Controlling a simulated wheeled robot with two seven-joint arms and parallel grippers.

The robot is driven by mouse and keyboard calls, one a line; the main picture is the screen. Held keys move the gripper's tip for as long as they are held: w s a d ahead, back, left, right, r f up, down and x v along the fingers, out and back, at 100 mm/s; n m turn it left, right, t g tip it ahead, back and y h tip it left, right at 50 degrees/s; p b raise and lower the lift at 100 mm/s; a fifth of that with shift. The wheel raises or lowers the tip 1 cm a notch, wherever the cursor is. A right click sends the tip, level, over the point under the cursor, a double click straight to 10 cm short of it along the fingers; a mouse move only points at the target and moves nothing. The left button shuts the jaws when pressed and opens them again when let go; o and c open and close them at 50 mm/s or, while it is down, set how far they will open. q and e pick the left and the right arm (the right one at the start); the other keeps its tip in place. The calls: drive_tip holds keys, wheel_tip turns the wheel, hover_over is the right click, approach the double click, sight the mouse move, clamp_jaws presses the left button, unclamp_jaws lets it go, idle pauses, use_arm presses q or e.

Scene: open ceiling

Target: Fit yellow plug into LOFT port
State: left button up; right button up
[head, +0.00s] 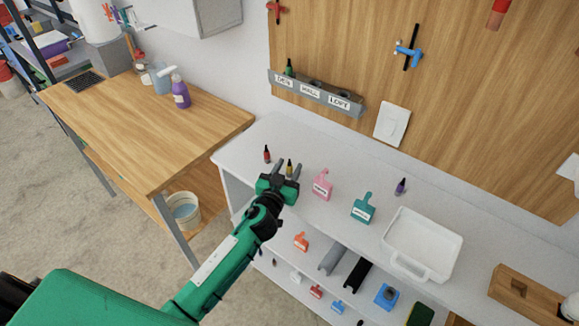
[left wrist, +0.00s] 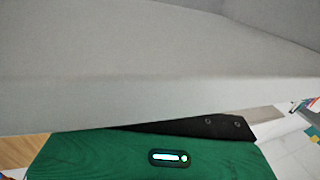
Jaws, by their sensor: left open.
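The small yellow plug (head: 289,166) stands upright near the left end of the white counter. My left gripper (head: 286,171) is open, with its two dark fingers on either side of the yellow plug in the head view. Whether they touch it is not clear. The grey port rail (head: 318,94) is on the wooden wall panel, with labels that read DEN, HALL and LOFT. The LOFT port (head: 344,94) at its right end looks empty. A green plug (head: 289,68) sits at the DEN port.
A red plug (head: 266,154) stands left of my gripper. A pink tagged item (head: 322,185), a teal one (head: 363,208), a purple plug (head: 401,187) and a white tray (head: 424,244) are to the right. A wooden table (head: 150,125) stands at the left.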

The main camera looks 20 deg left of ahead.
use_arm(q)
drive_tip(key=shift+w, duration=0.7)
drive_tip(key=shift+c, duration=0.4)
clamp_jaws()
